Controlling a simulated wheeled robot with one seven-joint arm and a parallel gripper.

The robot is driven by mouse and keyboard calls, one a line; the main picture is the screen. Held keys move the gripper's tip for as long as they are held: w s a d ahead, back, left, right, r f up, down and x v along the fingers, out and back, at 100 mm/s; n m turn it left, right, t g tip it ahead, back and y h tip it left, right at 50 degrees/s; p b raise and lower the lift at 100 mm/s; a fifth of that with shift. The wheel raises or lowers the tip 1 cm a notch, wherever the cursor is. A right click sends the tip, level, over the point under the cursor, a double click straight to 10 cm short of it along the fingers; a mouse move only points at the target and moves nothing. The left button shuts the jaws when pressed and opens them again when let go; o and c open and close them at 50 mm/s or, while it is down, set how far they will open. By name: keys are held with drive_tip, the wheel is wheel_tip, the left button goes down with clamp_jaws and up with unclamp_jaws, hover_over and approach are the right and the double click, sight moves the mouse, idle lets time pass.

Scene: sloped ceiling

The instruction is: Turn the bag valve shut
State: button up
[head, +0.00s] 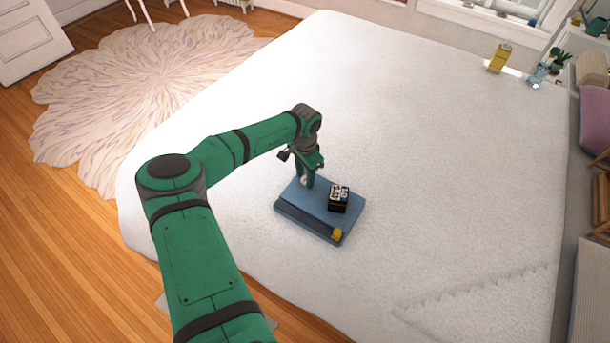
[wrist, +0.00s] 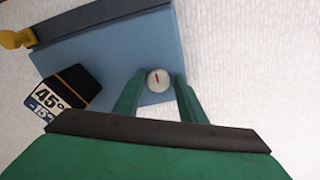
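The bag is a flat blue slab (head: 300,207) lying on the bed; it fills the upper part of the wrist view (wrist: 110,45). A small round white valve knob (wrist: 158,80) with a short red mark sits near one edge of it. In the head view the knob is mostly hidden by my gripper (head: 307,180). In the wrist view my gripper (wrist: 159,78) is open, with its green fingers on either side of the knob. A narrow gap seems to show beside the knob; I cannot tell whether either finger touches it.
A black box (head: 339,204) labelled "45°" stands on the bag beside my gripper. A yellow piece (head: 337,234) is at the bag's front edge. The white bed (head: 440,180) around is clear. A yellow carton (head: 499,58) and a clear bottle (head: 538,74) stand at the far right.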

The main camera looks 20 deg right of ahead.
drive_tip(key=shift+d, duration=0.1)
drive_tip(key=c, duration=0.6)
drive_tip(key=shift+s+d, duration=0.15)
drive_tip(key=shift+d, duration=0.1)
drive_tip(key=shift+f+m, duration=0.1)
drive_tip(key=shift+m, duration=0.2)
drive_tip(key=shift+a, duration=0.1)
drive_tip(key=shift+m, duration=1.2)
drive_tip(key=m, duration=0.4)
drive_tip(key=shift+a, duration=0.1)
drive_tip(key=m, duration=0.5)
drive_tip(key=shift+m, duration=0.4)
drive_tip(key=shift+c, duration=0.2)
drive_tip(key=m, duration=0.5)
drive_tip(key=shift+m, duration=0.3)
